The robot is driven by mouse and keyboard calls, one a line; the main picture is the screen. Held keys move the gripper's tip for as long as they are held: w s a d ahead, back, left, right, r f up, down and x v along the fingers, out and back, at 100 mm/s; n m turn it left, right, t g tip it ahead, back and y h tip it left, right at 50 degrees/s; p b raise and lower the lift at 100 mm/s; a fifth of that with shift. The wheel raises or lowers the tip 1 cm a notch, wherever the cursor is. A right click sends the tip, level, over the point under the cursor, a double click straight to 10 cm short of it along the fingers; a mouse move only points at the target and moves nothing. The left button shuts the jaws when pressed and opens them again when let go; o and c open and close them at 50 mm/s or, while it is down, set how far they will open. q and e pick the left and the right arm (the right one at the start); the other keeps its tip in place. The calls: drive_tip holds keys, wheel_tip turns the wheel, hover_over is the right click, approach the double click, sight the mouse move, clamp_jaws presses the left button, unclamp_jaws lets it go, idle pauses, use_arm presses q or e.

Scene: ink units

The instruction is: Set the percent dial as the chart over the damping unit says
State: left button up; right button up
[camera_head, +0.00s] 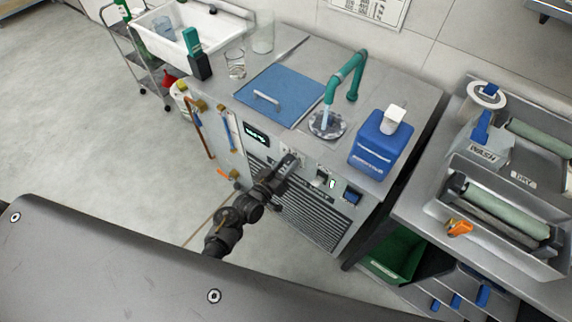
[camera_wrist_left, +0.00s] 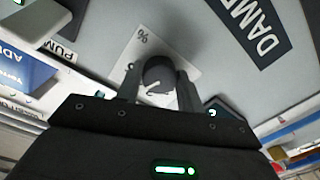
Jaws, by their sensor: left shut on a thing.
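The damping unit (camera_head: 225,155) is a grey cabinet with a slatted front and a green-lit display (camera_head: 256,135). My left gripper (camera_head: 290,160) reaches its front panel, and there hides most of the percent dial. In the left wrist view, the dark round percent dial (camera_wrist_left: 158,78) sits on a white plate (camera_wrist_left: 142,42) marked "%". My left gripper (camera_wrist_left: 158,88) has one finger on each side of the dial and is shut on it. The dial's pointer and scale are mostly hidden. The chart (camera_head: 372,8) on the wall is cut by the top edge and too small to read.
A blue box (camera_head: 368,152), a teal tap (camera_head: 345,80) and a blue lid with a handle (camera_head: 275,100) are on the unit's top. A switch (camera_head: 332,183) is right of my gripper. A bench with green rollers (camera_head: 505,208) stands at right; open floor lies left.

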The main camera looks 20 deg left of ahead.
use_arm(q)
drive_tip(key=o, duration=1)
drive_tip(key=b+v, duration=0.1)
drive_tip(key=v, duration=0.9)
drive_tip(key=shift+s+a, duration=0.15)
drive_tip(key=shift+s, duration=0.25)
